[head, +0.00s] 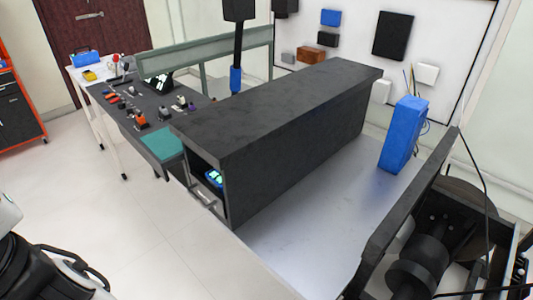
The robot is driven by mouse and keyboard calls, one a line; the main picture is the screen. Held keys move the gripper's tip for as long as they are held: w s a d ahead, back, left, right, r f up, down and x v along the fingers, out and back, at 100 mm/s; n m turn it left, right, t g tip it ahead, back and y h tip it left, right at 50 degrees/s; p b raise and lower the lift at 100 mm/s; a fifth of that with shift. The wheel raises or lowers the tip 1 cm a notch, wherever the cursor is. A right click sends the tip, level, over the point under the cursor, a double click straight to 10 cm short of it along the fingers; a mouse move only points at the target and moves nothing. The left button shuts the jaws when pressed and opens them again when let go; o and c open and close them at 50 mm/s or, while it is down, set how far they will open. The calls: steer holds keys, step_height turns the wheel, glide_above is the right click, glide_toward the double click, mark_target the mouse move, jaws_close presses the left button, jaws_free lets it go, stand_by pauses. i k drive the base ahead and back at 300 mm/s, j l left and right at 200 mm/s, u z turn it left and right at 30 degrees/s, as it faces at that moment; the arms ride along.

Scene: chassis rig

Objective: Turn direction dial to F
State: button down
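A dark control board (163,120) lies on the workbench at the upper left in the head view. Several small orange, red, green and dark controls sit on it, and a small lit screen (158,82) stands behind them. They are too small to tell which one is the direction dial, and no letter F can be read. A white and black body, perhaps part of my arm, shows at the lower left corner, well apart from the board. No gripper fingertips can be made out.
A long black box (275,110) with an open end and a lit device (214,178) stands in the centre. A blue block (404,135) stands right of it. Dark machinery (435,245) fills the lower right. The pale floor (130,225) at left is clear. An orange cabinet (18,95) stands far left.

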mark_target(121, 105)
steer(key=i+j+u, duration=0.15)
steer(key=i+j, duration=0.3)
steer(key=i+j+u, duration=0.2)
steer(key=i+j, duration=0.3)
steer(key=i+j+u, duration=0.15)
steer(key=i+j, duration=0.35)
steer(key=i+j+u, duration=0.15)
steer(key=i+j, duration=0.2)
steer(key=i, duration=0.2)
steer(key=i+j+u, duration=0.2)
steer(key=i, duration=0.4)
steer(key=j, duration=0.1)
